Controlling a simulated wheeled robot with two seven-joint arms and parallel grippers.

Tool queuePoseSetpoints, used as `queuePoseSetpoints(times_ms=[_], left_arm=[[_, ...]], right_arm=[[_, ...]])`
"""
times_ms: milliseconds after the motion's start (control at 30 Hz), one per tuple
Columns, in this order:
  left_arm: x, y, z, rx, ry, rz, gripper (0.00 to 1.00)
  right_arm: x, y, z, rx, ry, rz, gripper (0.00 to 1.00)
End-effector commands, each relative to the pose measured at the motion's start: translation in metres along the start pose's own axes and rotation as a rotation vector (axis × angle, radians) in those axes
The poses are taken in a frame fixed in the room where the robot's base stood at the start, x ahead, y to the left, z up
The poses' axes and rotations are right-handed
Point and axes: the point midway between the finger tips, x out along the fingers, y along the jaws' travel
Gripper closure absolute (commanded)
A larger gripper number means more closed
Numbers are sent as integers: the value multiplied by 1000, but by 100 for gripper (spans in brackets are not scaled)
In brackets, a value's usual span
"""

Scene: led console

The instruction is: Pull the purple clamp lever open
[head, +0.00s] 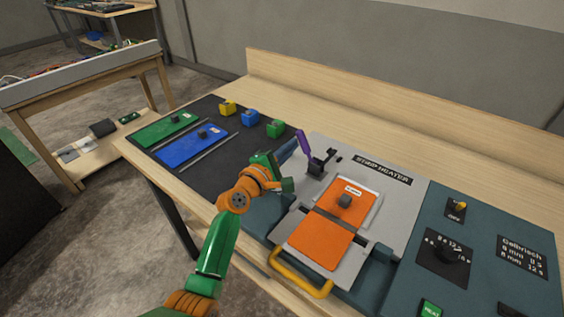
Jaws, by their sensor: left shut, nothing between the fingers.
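The purple clamp lever (304,144) rises from a black clamp base (321,163) at the upper left of the grey strip heater plate. It leans up and to the left. My left gripper (291,148) is just left of the lever, with its fingertips close to it. The fingers look shut with nothing held between them; whether they touch the lever I cannot tell. My left arm, green and orange, reaches in from the bottom over the front of the bench. My right gripper is out of view.
The strip heater (405,205) holds an orange plate (320,246) with a yellow handle (300,283) in front. Blue and green panels (165,130) lie on a dark mat at left, near yellow, blue and green blocks (275,128). A control panel (505,285) with dials is at right.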

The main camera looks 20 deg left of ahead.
Motion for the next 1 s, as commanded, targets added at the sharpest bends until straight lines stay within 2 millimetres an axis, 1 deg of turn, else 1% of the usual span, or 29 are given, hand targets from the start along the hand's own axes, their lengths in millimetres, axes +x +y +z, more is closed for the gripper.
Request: queuePoseSetpoints(times_ms=[33, 200, 400, 667, 1000], left_arm=[[0, 2, 3, 34, 0, 2, 100], [-1, 3, 11, 141, 0, 9, 100], [-1, 4, 16, 227, 0, 15, 100], [-2, 3, 20, 275, 0, 19, 100], [-2, 3, 20, 280, 0, 19, 100]], right_arm=[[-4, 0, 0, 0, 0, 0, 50], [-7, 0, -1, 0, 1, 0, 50], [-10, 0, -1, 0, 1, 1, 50], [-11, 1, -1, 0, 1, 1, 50], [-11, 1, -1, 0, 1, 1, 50]])
